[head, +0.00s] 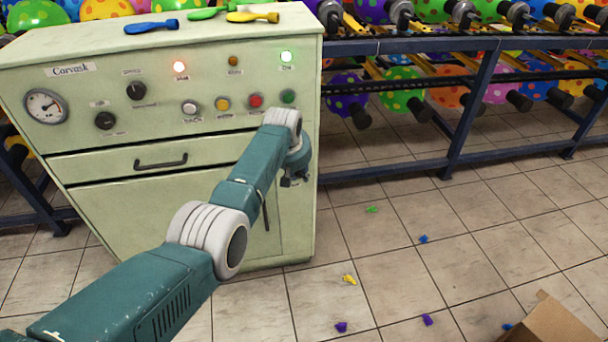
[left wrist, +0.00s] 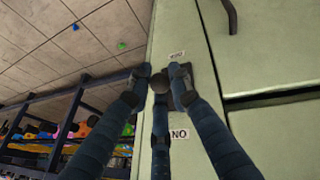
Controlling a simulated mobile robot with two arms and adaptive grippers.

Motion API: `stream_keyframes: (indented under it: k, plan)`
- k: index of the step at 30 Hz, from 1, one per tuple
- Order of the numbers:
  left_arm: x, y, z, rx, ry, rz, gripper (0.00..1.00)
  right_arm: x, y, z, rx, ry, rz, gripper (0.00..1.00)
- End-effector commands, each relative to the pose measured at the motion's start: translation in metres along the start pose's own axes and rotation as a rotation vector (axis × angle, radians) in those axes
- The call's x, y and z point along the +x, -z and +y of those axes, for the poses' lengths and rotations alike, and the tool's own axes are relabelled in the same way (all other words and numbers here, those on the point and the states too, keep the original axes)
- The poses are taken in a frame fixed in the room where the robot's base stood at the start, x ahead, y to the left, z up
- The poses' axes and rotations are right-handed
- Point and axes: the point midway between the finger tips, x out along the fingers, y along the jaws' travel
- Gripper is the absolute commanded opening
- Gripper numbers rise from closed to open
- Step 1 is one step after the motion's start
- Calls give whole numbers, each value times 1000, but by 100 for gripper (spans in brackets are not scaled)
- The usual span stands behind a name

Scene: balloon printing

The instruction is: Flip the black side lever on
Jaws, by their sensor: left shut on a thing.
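The black side lever (left wrist: 160,83) shows as a dark round knob on the pale green cabinet's side in the left wrist view. My left gripper (left wrist: 160,80) has its fingers closed around it. The ON label (left wrist: 180,134) appears upside down below the knob in that picture, and a smaller label (left wrist: 176,54), too small to read surely, sits above it. The knob lies between the labels. In the head view my left gripper (head: 293,178) is at the right edge of the cabinet (head: 130,200), and the lever is hidden there. My right gripper is not in view.
The front panel carries a lit red lamp (head: 180,66), a lit green lamp (head: 287,57), buttons and a gauge (head: 45,106). Balloons lie on the cabinet top. A blue rack (head: 470,115) stands at right. Small bits and a cardboard box (head: 550,322) are on the floor.

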Motion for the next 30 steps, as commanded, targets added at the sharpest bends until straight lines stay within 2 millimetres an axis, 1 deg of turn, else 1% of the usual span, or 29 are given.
stream_keyframes:
  k: [1, 6, 21, 22, 24, 30]
  plan:
    - [1, 2, -7, -7, 12, -13, 0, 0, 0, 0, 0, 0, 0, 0]
    - [0, 4, -11, -10, 16, -34, 0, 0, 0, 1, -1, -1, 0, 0]
    - [0, 5, -12, -11, 17, -40, 0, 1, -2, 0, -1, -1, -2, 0]
    - [0, 5, -12, -11, 17, -40, 25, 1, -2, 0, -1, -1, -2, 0]
    - [0, 5, -12, -11, 17, -40, 36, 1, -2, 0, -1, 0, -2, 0]
    - [-1, 5, -10, -9, 13, -38, 36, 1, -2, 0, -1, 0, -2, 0]
